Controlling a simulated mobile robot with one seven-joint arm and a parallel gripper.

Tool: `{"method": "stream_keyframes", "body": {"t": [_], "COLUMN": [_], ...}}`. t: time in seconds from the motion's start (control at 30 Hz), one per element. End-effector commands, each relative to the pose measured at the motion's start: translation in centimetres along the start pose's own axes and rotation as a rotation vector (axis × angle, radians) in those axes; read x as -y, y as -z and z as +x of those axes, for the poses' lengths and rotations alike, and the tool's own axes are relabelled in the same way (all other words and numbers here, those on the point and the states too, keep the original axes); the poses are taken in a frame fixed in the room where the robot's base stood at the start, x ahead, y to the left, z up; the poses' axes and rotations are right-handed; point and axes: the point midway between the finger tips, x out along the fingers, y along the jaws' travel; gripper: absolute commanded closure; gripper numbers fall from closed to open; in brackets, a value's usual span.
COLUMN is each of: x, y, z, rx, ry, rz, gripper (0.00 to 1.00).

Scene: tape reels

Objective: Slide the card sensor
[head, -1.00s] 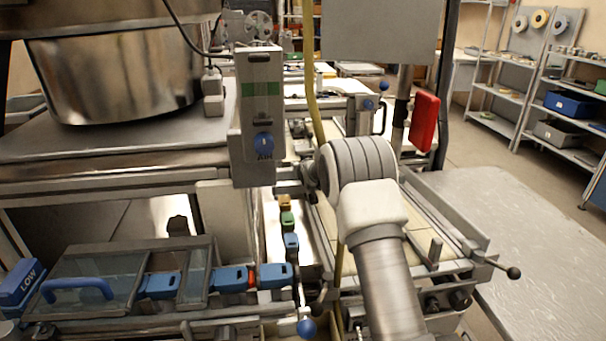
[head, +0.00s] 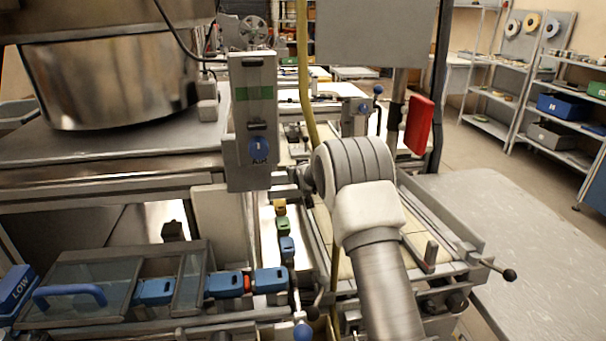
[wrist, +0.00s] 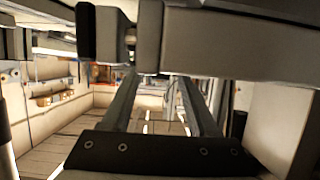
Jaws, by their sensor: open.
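A tall grey housing (head: 253,72) with a green band and a round blue knob stands upright at centre left in the head view. I cannot tell for certain whether it is the card sensor. My arm rises from the bottom right, and its end reaches toward the housing's lower right side. My gripper is mostly hidden behind the arm there. In the wrist view, my gripper (wrist: 158,88) is open, with two long grey fingers apart and nothing seen between them. A large grey bar (wrist: 225,45) crosses in front of the fingertips; contact cannot be told.
A big metal drum (head: 110,85) stands at left. Blue blocks (head: 222,284) sit in a row by a glazed cover (head: 90,280). A yellow hose (head: 305,80) hangs near my arm. A red box (head: 419,126) is on a post. A pale table (head: 500,235) at right is clear.

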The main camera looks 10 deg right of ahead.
Motion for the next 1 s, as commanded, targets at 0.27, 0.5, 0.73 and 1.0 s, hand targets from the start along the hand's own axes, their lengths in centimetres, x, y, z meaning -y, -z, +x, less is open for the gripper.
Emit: {"method": "stream_keyframes", "body": {"t": [0.27, 0.5, 0.73, 1.0], "x": [0.0, 0.0, 0.0, 0.0], "y": [0.1, 0.0, 0.1, 0.0], "z": [-4.0, -8.2, -12.4, -15.8], "rx": [0.0, 0.0, -0.001, 0.0], "ry": [0.0, 0.0, 0.0, 0.0], "rz": [0.0, 0.0, -0.001, -0.001], "gripper": [0.4, 0.4, 0.4, 0.4]}}
